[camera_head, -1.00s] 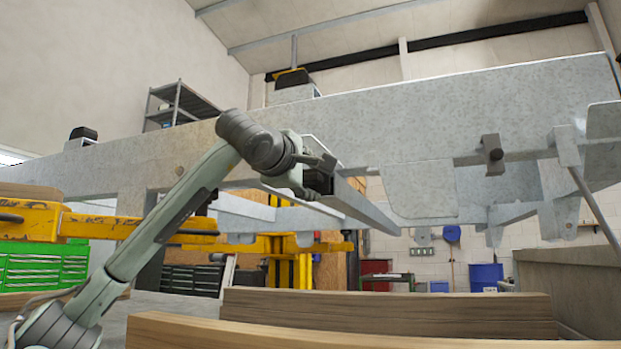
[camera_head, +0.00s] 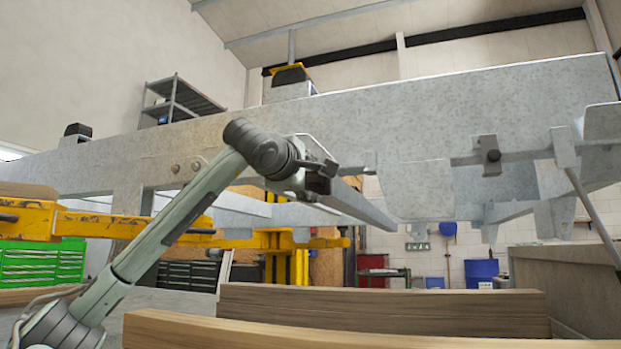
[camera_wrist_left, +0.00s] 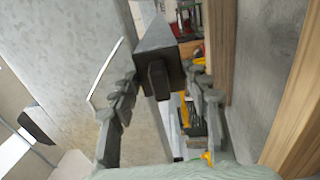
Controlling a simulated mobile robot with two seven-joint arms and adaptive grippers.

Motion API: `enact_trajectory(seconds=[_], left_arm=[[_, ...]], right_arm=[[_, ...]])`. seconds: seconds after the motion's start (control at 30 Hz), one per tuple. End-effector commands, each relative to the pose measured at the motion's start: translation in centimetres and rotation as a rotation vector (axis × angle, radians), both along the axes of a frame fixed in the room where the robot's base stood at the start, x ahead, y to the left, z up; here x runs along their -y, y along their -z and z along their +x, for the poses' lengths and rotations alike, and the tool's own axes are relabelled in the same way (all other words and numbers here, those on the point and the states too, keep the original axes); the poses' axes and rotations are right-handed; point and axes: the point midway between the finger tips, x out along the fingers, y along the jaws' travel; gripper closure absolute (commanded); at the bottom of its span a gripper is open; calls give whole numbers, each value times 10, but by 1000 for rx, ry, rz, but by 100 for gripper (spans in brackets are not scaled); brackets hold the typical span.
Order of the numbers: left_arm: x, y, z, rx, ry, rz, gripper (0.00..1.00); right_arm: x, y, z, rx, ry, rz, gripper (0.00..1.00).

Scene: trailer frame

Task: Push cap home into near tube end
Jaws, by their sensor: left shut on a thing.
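The grey square tube (camera_head: 362,204) runs back under the big galvanised beam. Its near end is mostly hidden behind my left gripper (camera_head: 320,174) in the head view. In the left wrist view a dark square cap (camera_wrist_left: 158,80) with a raised block shows at the near tube end, between the fingers of my left gripper (camera_wrist_left: 160,98). The jaws are shut on the cap, which lines up with the tube (camera_wrist_left: 152,32). How deep it sits is unclear. My right gripper is not in view.
The galvanised beam (camera_head: 420,105) spans the view just above the gripper, with a bracket (camera_head: 487,155) to its right. Wooden beams (camera_head: 380,312) lie low in front. A yellow lift (camera_head: 95,226) stands at left behind my arm.

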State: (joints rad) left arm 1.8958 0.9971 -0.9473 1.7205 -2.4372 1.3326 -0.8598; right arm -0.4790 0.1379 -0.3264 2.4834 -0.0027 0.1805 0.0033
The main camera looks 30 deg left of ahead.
Motion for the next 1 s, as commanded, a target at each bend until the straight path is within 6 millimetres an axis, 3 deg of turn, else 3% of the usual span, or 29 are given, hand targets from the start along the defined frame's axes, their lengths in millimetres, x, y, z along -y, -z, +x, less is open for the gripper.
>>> enact_trajectory(seconds=[0.3,0.33,0.5,0.83,1.0], left_arm=[[-3,-2,10,3,-1,0,93],[-3,-1,10,3,-1,0,51],[-3,-1,10,3,-1,0,30],[-2,0,8,1,-1,0,29],[2,-1,-10,4,0,2,29]], right_arm=[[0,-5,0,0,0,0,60],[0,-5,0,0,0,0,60],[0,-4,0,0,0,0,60],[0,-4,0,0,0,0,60],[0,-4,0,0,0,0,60]])
